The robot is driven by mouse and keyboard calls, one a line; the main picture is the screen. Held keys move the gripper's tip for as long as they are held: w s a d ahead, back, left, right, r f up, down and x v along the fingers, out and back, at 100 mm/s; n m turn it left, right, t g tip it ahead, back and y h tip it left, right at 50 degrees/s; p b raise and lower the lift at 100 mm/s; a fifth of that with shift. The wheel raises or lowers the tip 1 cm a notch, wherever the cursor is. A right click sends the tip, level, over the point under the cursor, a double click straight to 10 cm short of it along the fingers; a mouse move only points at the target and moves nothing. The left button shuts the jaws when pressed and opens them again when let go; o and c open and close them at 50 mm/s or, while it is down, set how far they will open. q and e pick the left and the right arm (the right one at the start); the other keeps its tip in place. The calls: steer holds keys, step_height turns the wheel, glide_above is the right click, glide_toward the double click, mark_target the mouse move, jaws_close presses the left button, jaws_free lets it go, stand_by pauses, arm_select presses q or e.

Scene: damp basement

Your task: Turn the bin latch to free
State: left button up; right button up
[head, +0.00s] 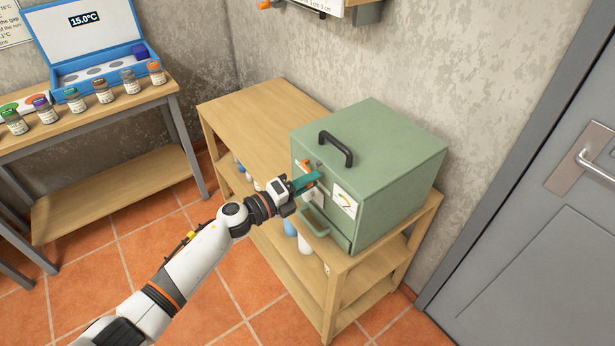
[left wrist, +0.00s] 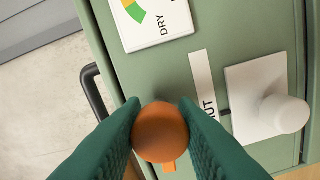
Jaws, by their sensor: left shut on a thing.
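The green bin (head: 390,165) stands on a wooden shelf unit, with a black handle (head: 336,148) on its lid. My left gripper (head: 312,182) is at the bin's front face. In the left wrist view its green fingers (left wrist: 160,130) are shut on a round orange knob (left wrist: 162,132), which I take as the latch. A white label strip (left wrist: 203,85) ending in "UT" is beside the knob, its lower part hidden by a finger. A white knob on a plate (left wrist: 285,115) is to the right. A gauge card (head: 344,201) marked "DRY" also shows in the wrist view (left wrist: 155,18).
The wooden shelf unit (head: 250,120) has bare top to the left of the bin and bottles on a lower shelf. A table at left holds a blue case (head: 95,45) and several small jars. A grey door (head: 530,240) is at right.

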arm_select(q)
steer(key=shift+n+p, duration=0.3)
steer(key=shift+n, duration=0.4)
steer(key=o, duration=1)
